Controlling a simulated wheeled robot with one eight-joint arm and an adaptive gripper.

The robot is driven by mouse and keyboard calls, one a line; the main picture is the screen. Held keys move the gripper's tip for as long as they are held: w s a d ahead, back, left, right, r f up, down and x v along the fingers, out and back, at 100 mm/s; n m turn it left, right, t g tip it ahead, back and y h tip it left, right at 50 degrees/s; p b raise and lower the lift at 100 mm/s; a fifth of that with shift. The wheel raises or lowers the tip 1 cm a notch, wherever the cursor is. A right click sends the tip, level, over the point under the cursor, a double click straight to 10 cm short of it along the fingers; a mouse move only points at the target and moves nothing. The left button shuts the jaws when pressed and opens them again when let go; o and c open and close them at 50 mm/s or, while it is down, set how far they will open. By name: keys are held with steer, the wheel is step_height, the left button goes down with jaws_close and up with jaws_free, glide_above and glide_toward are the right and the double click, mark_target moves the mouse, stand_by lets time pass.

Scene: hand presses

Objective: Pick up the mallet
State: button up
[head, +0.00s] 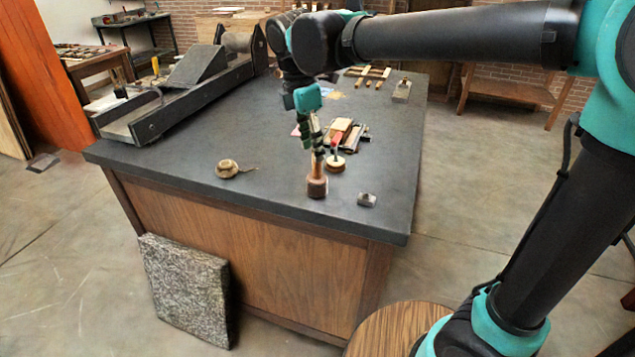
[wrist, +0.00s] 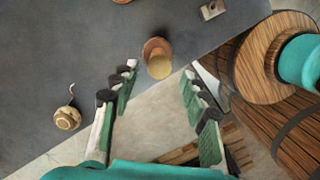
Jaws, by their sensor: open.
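The mallet (head: 317,187) is a brown wooden piece standing upright near the front edge of the dark table. In the wrist view the mallet (wrist: 156,48) shows from above, with a paler round end. My gripper (head: 316,145) is above the mallet, pointing down. In the wrist view my gripper (wrist: 160,72) is open, with the mallet between and just past the fingertips. I cannot tell whether either finger touches it. In the head view the fingers partly hide the mallet's upper part.
A round wooden item with a cord (head: 227,169) lies to the left on the table (head: 200,135). A small metal block (head: 367,200) is to the right. A wooden disc-shaped item (head: 336,163) stands close behind the mallet. A large press (head: 175,100) fills the back left.

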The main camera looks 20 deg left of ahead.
mark_target(319, 166)
steer(key=shift+w+d+f, duration=0.2)
steer(key=shift+w+f, duration=0.05)
steer(key=shift+f, duration=0.9)
steer(key=shift+w+d+f, duration=0.25)
steer(key=shift+w+f, duration=0.05)
steer(key=shift+f, duration=0.9)
steer(key=shift+w+d+f, duration=0.2)
steer(key=shift+w+f, duration=0.05)
steer(key=shift+f, duration=0.9)
jaws_close()
